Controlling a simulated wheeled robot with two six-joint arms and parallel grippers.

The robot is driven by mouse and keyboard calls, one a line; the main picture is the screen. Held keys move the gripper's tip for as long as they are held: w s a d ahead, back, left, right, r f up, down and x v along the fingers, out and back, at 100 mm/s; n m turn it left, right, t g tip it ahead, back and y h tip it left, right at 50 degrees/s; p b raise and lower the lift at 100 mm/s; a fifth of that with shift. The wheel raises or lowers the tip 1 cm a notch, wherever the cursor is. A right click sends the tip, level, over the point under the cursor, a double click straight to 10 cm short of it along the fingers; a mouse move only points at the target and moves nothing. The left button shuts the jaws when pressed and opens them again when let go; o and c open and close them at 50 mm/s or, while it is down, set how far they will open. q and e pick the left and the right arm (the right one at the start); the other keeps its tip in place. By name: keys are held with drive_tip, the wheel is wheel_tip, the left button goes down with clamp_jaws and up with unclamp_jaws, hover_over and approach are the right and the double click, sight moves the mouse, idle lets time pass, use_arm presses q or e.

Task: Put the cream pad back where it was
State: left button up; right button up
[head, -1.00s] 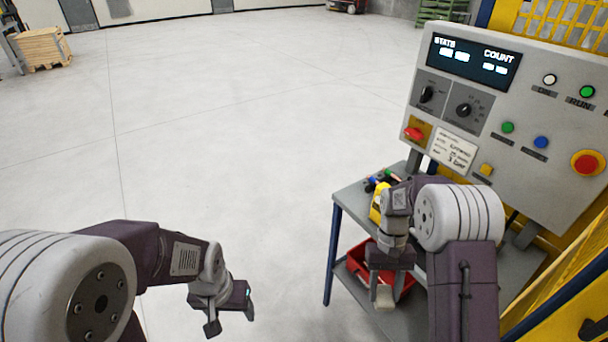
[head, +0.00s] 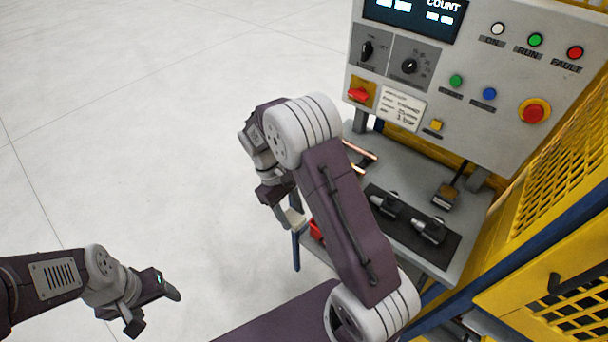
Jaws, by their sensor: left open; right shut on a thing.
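The cream pad (head: 294,217) is a small pale block in the head view. My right gripper (head: 284,208) is shut on it and holds it in the air, off the left edge of the grey cart top (head: 408,252). My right forearm hides part of the cart. My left gripper (head: 153,309) is open and empty at the lower left, over bare floor and well apart from the pad.
On the cart lie a black mat (head: 446,252) with two dark-and-silver tools, copper tubes (head: 358,150) and a dark block tool (head: 446,196). The control panel (head: 455,72) and yellow fence (head: 562,170) stand behind and right. Left floor is clear.

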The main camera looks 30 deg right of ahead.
drive_tip(key=shift+w+d+r+n+t+h, duration=0.1)
drive_tip(key=shift+n+t+h, duration=0.25)
drive_tip(key=shift+n, duration=0.75)
drive_tip(key=w+d+r+n+t+b, duration=0.2)
drive_tip(key=w+d+r+n+t, duration=0.1)
drive_tip(key=w+d+r+n, duration=0.55)
drive_tip(key=w+d+r+n+t+b, duration=0.1)
drive_tip(key=w+d+r+n+t, duration=0.25)
drive_tip(key=w+d+n, duration=0.6)
drive_tip(key=a+f+b, duration=0.1)
drive_tip(key=f+b, duration=0.1)
drive_tip(key=f, duration=0.2)
drive_tip(key=s+a+f+n+b, duration=0.1)
drive_tip(key=a+f+b, duration=0.1)
drive_tip(key=f, duration=0.2)
drive_tip(key=s+a+f+n+b, duration=0.1)
drive_tip(key=f+b, duration=0.2)
drive_tip(key=f, duration=0.1)
drive_tip(key=shift+s+a+f+h, duration=0.15)
drive_tip(key=shift+s+f+h, duration=0.1)
drive_tip(key=shift+h, duration=0.1)
wheel_tip(320, 180, down, 4)
drive_tip(key=shift+s+b, duration=0.1)
drive_tip(key=shift+b, duration=0.3)
drive_tip(key=shift+f, duration=0.45)
